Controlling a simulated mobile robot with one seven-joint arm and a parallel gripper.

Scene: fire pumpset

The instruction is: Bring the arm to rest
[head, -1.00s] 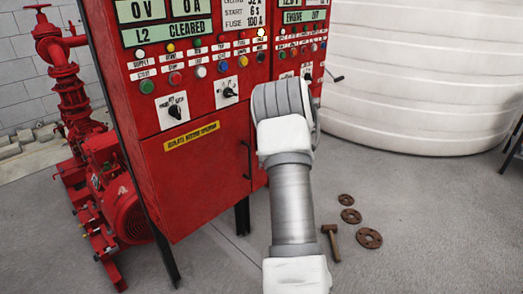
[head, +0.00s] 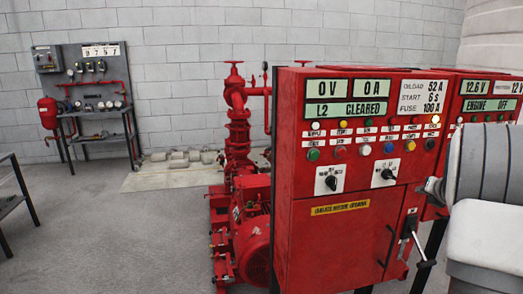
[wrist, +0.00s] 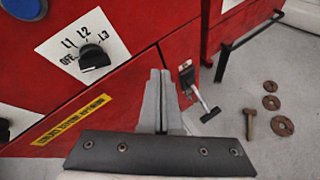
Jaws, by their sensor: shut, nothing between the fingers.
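My arm (head: 480,215) shows at the right edge of the head view, in front of the red control cabinet (head: 325,245). In the wrist view my gripper (wrist: 160,74) is shut, its two fingers together and nothing between them. The fingers are in front of the red cabinet face, to the right of the black selector knob (wrist: 94,57) marked OFF, L1, L2, L3. A lever with a dark grip (wrist: 210,115) on a metal bracket is just right of the fingers. Whether the fingers touch the cabinet cannot be told.
A second red cabinet (head: 490,100) adjoins on the right. A red pump (head: 250,235) stands left of the first. A gauge stand (head: 95,90) is against the back wall. Rusty flanges (wrist: 282,126) and a hammer (wrist: 250,122) lie on the floor. Open floor (head: 120,240) lies at left.

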